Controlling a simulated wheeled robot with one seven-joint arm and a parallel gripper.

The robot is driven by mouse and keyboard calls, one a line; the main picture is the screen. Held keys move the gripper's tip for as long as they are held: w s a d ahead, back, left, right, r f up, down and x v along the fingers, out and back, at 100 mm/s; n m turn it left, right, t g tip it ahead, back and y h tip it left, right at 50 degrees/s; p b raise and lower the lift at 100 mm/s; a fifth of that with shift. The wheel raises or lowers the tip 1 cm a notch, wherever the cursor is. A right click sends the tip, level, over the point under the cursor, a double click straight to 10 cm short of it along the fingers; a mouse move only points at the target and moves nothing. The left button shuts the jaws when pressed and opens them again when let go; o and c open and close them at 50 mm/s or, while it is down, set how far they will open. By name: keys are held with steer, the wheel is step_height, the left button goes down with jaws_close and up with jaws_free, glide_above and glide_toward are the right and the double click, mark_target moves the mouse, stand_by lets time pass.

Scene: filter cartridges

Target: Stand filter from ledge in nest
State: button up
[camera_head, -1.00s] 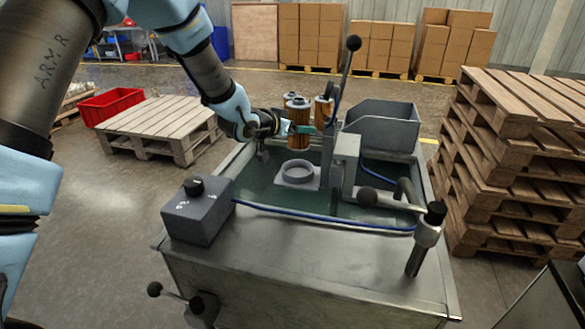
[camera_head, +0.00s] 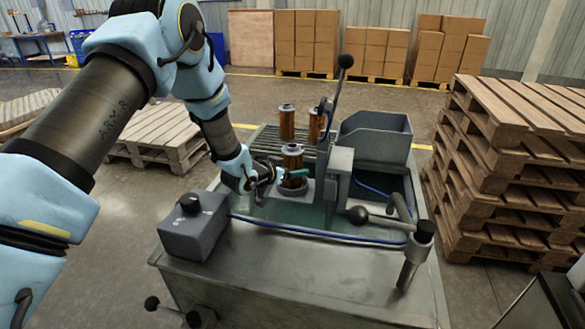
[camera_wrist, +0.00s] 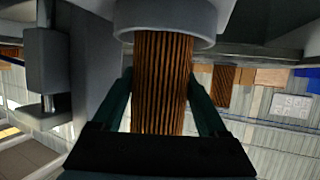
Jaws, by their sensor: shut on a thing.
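A filter with brown pleats and a dark cap (camera_head: 292,160) stands upright at the grey ring-shaped nest (camera_head: 291,191) on the bench. My gripper (camera_head: 287,174) reaches in from the left and is shut on it. In the wrist view the pleated filter (camera_wrist: 162,85) is between my two dark fingers (camera_wrist: 160,105). That view looks upside down, and the nest's grey rim (camera_wrist: 165,40) hides the filter's lower end. The end appears to be inside the ring; whether it is fully seated I cannot tell.
Two other filters (camera_head: 287,122) (camera_head: 315,127) stand at the back on the slatted ledge. A grey upright clamp with a tall lever (camera_head: 337,95) is close right of the nest. A grey bin (camera_head: 376,140) is behind right; a control box (camera_head: 193,222) is front left.

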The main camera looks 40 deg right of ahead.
steer(key=shift+f, duration=0.1)
steer(key=shift+f+b, duration=0.25)
steer(key=shift+b, duration=0.15)
steer(key=o, duration=1.4)
steer(key=shift+c, duration=0.2)
steer(key=shift+r, duration=0.15)
steer(key=shift+r+p, duration=0.25)
steer(key=shift+p, duration=0.15)
steer(key=shift+a, duration=0.35)
steer(key=b+v, duration=0.2)
steer(key=v, duration=0.4)
steer(key=shift+a+r+b, duration=0.3)
